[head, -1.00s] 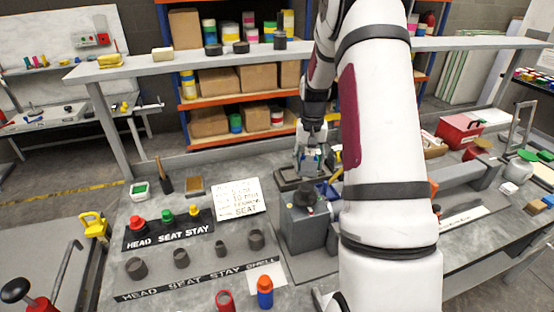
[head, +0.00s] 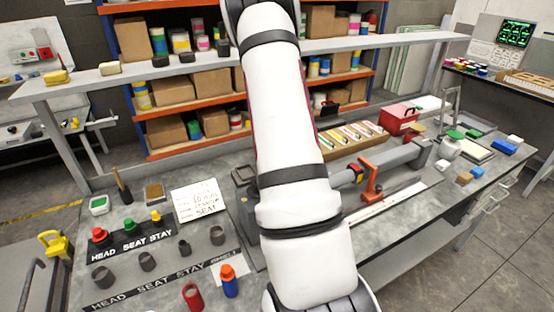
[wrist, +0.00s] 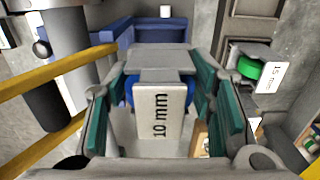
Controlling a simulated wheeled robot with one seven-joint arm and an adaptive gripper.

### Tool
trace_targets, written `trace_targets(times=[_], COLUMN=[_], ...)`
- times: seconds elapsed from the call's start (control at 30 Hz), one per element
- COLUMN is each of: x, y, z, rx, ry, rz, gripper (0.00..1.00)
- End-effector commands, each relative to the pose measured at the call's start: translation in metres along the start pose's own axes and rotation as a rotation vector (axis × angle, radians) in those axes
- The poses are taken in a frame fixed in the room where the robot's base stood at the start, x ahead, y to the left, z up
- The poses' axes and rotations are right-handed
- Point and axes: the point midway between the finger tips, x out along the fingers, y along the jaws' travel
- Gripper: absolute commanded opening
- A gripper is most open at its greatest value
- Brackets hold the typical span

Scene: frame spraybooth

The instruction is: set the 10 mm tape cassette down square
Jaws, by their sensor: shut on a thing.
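The 10 mm tape cassette (wrist: 153,112) fills the middle of the wrist view, with a white face reading "10 mm", a grey top and blue at its edges. My gripper (wrist: 163,90) is shut on it, one teal-padded finger on each side. The cassette's underside and whatever is below it are hidden, so I cannot tell whether it touches anything. In the head view my arm hides the gripper and the cassette. Another cassette, labelled "15 mm" (wrist: 268,77), with a green roll, is apart to the right in the wrist view.
In the wrist view a yellow bar (wrist: 55,75) and dark cylinder (wrist: 47,108) are at left, a blue structure (wrist: 115,30) behind. In the head view a white written card (head: 200,201) and several plugs are left of my arm; an orange clamp (head: 371,180) is right.

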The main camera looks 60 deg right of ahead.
Motion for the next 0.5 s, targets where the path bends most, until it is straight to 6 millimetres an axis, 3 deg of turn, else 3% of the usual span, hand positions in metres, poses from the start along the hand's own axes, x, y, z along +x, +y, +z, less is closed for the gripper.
trace_targets(times=[0.5], x=[0.045], y=[-0.001], z=[0.001], rx=[-0.001], ry=[0.0], rz=[0.0], gripper=[0.19])
